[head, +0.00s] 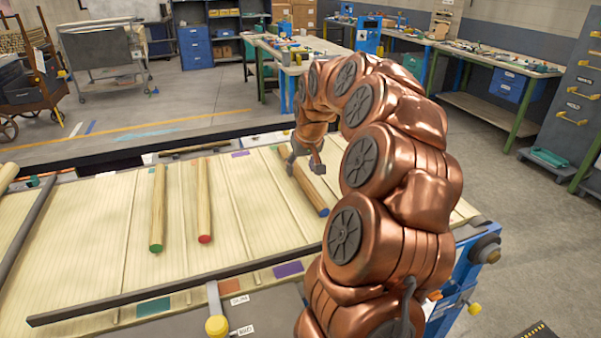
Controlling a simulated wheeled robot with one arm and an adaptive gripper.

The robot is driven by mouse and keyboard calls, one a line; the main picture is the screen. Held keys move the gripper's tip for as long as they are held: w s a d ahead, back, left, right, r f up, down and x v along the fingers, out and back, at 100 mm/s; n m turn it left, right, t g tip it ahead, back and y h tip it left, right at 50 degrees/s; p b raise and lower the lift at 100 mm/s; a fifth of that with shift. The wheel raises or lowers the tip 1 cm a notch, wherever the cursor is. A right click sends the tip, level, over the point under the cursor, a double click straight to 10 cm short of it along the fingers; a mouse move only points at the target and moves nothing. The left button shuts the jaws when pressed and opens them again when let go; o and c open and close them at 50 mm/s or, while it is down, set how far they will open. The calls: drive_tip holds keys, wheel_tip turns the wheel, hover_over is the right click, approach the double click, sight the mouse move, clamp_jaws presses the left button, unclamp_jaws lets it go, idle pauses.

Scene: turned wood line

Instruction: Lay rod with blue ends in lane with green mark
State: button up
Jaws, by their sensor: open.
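The rod with a blue end (313,193) lies slanted on the right part of the pale slatted table (100,240). A teal-green mark (153,307) on the front edge strip marks the lane at the left, and a matching teal mark shows at the back edge (107,174).
A rod with a green end (157,212) and a rod with a red end (204,205) lie left of centre. A purple mark (288,269) and an orange mark (230,287) sit on the front strip. A dark rail (150,291) runs along the front.

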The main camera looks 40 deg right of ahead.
drive_tip(key=b+v, duration=0.1)
drive_tip(key=v, duration=0.8)
drive_tip(key=shift+r+b, duration=0.2)
drive_tip(key=shift+b, duration=0.15)
drive_tip(key=shift+s, duration=0.1)
